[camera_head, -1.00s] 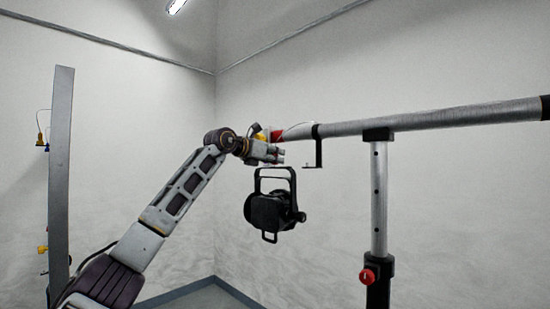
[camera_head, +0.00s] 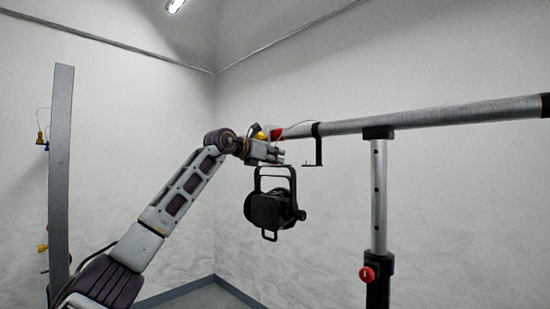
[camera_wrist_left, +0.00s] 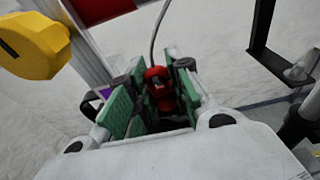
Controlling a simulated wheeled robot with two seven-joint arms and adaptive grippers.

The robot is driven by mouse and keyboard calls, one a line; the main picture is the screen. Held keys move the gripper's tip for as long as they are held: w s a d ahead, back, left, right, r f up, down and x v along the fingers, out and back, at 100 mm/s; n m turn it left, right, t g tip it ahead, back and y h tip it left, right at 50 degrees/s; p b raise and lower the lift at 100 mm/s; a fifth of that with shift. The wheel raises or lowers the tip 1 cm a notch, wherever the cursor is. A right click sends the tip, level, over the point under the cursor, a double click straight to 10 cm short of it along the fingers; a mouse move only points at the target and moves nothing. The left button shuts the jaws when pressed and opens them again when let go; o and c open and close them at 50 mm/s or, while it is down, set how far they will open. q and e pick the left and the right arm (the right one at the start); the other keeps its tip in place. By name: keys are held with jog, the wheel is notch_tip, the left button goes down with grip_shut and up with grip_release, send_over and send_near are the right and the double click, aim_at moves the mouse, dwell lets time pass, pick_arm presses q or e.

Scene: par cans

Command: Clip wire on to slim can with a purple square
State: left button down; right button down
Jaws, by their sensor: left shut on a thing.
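My left gripper (camera_wrist_left: 158,95) is shut on a small red clip (camera_wrist_left: 157,82), held between its green pads. A thin grey wire (camera_wrist_left: 155,40) runs up from the clip; part of it shows faintly near the bar in the head view (camera_head: 308,123). A black can (camera_head: 270,209) with a square frame handle is just below the gripper (camera_head: 281,155) in the head view. No purple square shows on the can there. A small purple patch (camera_wrist_left: 105,92) shows left of the pads in the wrist view; I cannot tell what it belongs to.
A silver bar (camera_head: 440,117) with a red end runs right from the gripper on an upright stand (camera_head: 379,200). A black hook bracket (camera_head: 319,146) hangs from it. A yellow piece (camera_wrist_left: 33,45) is close by. A grey post (camera_head: 60,180) stands left.

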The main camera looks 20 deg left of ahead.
pick_arm(q)
jog(key=shift+f, duration=0.1)
dwell(0.3)
jog(key=c, duration=1.2)
grip_release()
jog(key=shift+s, duration=0.1)
jog(key=v, duration=1.1)
jog(key=shift+s, duration=0.4)
jog(key=shift+a, duration=0.1)
